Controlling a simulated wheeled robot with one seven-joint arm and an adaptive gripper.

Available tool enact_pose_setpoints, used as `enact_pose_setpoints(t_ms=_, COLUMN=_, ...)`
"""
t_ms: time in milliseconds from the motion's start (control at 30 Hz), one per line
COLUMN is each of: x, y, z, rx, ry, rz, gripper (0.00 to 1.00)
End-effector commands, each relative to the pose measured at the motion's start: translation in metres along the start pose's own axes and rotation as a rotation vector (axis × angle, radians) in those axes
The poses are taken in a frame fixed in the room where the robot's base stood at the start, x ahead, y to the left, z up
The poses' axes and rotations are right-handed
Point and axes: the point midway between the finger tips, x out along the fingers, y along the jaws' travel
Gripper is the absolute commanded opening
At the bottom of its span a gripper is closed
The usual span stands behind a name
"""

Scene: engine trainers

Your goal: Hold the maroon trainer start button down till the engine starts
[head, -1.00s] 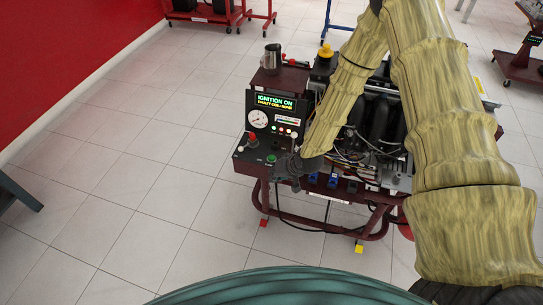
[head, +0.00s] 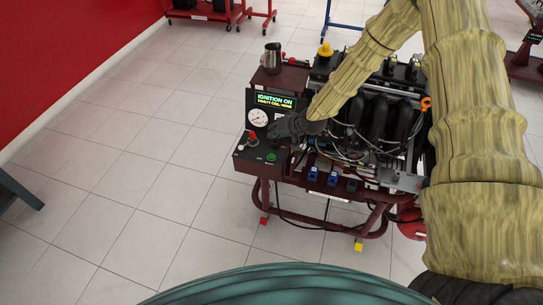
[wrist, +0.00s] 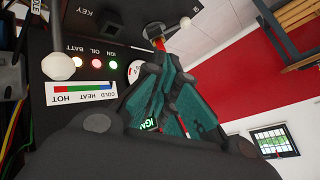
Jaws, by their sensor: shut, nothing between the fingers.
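The maroon engine trainer (head: 267,83) stands on a wheeled frame with its control panel at its left side. On the sloped panel is a green button (head: 271,157), possibly the start button; its label is too small to read. My gripper (head: 274,130) is over the panel, above and behind the green button and apart from it in the picture. In the wrist view my gripper's teal fingers (wrist: 160,65) are together and empty in front of the gauge face. The green button cannot be made out there. The display (head: 275,101) reads "IGNITION ON".
A red knob (head: 252,137) stands left of the green button. A gauge (head: 258,118) is behind it. The wrist view shows indicator lights (wrist: 97,63) and a white ball knob (wrist: 57,66). A metal jug (head: 272,56) stands on top. Tiled floor is free at the left.

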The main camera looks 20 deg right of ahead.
Motion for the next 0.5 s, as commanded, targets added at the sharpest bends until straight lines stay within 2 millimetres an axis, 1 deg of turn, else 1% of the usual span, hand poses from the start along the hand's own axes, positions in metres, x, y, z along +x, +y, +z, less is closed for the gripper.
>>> enact_pose_setpoints(t_ms=267, x=0.015, y=0.011, z=0.011, rx=0.0, ry=-0.001, rz=0.0, gripper=0.0)
enact_pose_setpoints(t_ms=500, x=0.033, y=0.024, z=0.025, rx=0.0, ry=-0.001, rz=0.001, gripper=0.0)
